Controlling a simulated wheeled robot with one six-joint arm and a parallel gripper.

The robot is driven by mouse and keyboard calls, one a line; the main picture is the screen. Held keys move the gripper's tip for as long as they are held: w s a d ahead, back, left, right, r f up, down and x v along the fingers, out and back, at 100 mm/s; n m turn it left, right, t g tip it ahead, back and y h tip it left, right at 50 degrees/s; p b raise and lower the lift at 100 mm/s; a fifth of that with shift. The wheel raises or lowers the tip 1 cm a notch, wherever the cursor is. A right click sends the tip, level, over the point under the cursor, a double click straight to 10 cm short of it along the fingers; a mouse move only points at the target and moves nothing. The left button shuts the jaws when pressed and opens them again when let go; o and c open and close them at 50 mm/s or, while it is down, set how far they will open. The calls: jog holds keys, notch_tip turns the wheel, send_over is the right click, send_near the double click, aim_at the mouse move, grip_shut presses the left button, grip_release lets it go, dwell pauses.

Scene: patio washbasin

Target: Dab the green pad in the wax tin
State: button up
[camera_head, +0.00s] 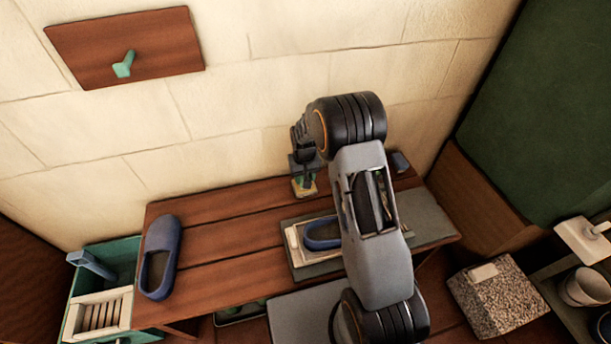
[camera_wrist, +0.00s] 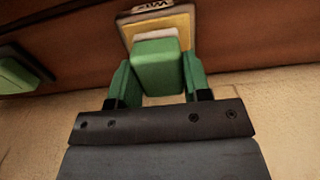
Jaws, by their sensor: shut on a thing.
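My gripper (camera_wrist: 157,78) is shut on the green pad (camera_wrist: 158,62), a rounded block held between its two green fingers. The wax tin (camera_wrist: 163,22), with a yellow face and a pale label edge, lies just beyond the pad in the wrist view. The pad covers part of the yellow face; I cannot tell whether they touch. In the head view my gripper (camera_head: 303,172) points down over the tin (camera_head: 306,190) at the table's back edge by the wall, and the pad is mostly hidden there.
A blue slipper (camera_head: 161,257) lies on the wooden table (camera_head: 228,240) at left. Another blue slipper (camera_head: 322,240) sits on a pale tray (camera_head: 296,256) beside my arm. A teal crate (camera_head: 77,297) stands at left. A speckled block (camera_head: 500,305) is at right. The table's middle is clear.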

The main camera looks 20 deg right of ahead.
jog(key=shift+f, duration=0.45)
dwell(1.1)
jog(key=shift+r, duration=0.1)
jog(key=shift+r+p, duration=2.55)
jog(key=shift+r, duration=0.9)
jog(key=shift+r, duration=0.1)
notch_tip(320, 180, up, 7)
jog(key=p, duration=0.4)
jog(key=s+f+b, duration=0.3)
jog(key=s+b, duration=0.1)
jog(key=s, duration=0.4)
notch_tip(320, 180, up, 17)
jog(key=s+p, duration=0.1)
jog(key=p, duration=2.4)
jog(key=shift+s+d+p, duration=0.2)
jog(key=shift+p, duration=0.2)
